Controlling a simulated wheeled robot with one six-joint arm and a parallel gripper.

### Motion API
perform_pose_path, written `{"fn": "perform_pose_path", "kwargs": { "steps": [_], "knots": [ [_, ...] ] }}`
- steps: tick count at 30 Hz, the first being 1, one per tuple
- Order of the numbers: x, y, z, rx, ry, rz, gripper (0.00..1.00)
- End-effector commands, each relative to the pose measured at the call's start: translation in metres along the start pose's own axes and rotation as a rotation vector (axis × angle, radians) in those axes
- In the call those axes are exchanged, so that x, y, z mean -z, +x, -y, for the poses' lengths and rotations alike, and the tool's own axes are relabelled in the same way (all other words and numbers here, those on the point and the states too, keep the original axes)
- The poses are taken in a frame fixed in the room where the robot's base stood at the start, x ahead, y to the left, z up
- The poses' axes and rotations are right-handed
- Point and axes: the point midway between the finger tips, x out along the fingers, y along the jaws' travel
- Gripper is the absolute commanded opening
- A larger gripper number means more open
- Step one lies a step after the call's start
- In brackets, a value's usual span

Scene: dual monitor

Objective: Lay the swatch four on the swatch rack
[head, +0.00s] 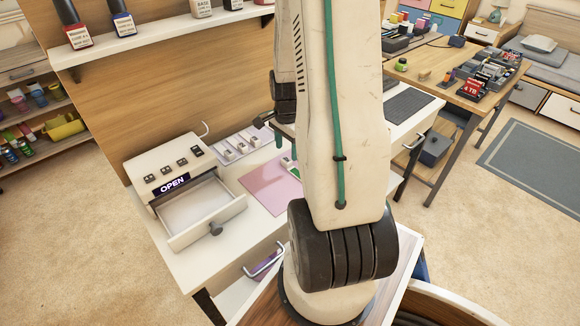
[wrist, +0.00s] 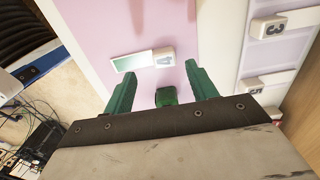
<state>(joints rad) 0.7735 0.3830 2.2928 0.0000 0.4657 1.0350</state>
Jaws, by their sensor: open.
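Swatch four is a white block marked 4 (wrist: 164,57) with a pale green plate (wrist: 130,61) to its left. It lies on the pink mat (wrist: 95,25); in the head view swatch four (head: 294,172) is partly hidden behind my arm. My gripper (wrist: 160,70) is open, its green fingers pointing towards the swatch, with the numbered block just beyond the gap between the tips. I cannot tell its height above the mat. The swatch rack (head: 246,136) is a pale tray behind the mat, holding white blocks. In the wrist view the rack (wrist: 262,58) is at right, with blocks marked 3 and 5.
A white box with an OPEN display (head: 172,185) and a pulled-out drawer (head: 195,208) stands left of the mat. A shelf with bottles (head: 160,38) hangs above the desk. The mat's front part is clear.

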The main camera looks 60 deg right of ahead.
Motion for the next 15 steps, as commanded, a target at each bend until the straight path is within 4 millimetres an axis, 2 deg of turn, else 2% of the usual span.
{"fn": "perform_pose_path", "kwargs": {
  "steps": [9, 15],
  "knots": [
    [0.003, 0.043, 0.006, -0.002, -0.002, 0.001, 0.57],
    [0.003, 0.049, 0.006, 0.000, -0.003, 0.000, 0.57]
  ]
}}
